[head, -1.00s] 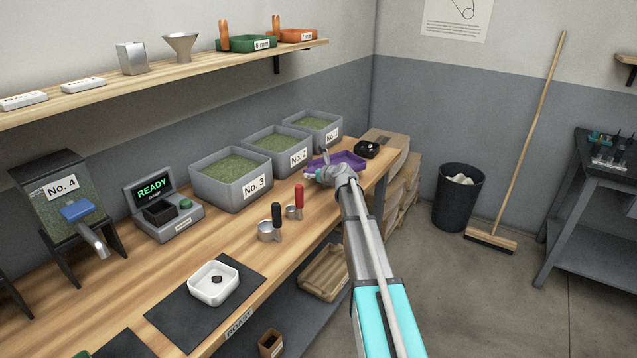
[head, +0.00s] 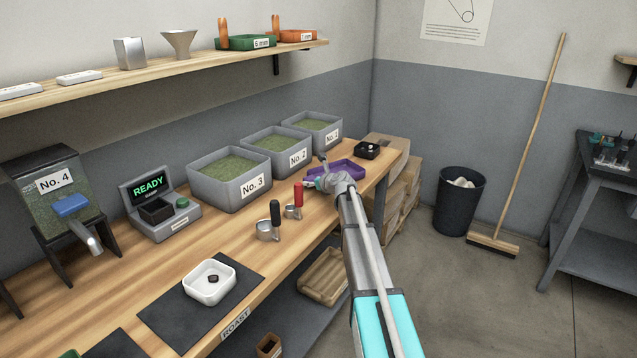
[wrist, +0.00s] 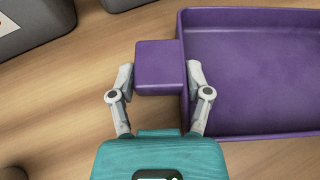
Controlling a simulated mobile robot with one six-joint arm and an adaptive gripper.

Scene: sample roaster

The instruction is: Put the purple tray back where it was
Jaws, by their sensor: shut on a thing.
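The purple tray (head: 345,168) is at the far right end of the wooden bench, beside the No. 1 and No. 2 bins. In the wrist view the tray (wrist: 262,75) fills the right side, with its block-shaped handle (wrist: 160,68) pointing left. My gripper (wrist: 160,78) is shut on that handle, one finger on each side of it. In the head view my gripper (head: 322,182) is at the tray's near left side and partly covers it. I cannot tell whether the tray touches the bench.
Grey bins No. 1 (head: 312,133), No. 2 (head: 277,152) and No. 3 (head: 230,180) stand behind and left. A small black box (head: 367,150) stands just beyond the tray. Two scoops, red-handled (head: 298,196) and black-handled (head: 275,213), stand nearby. Green (head: 246,43) and orange trays (head: 297,36) sit on the shelf.

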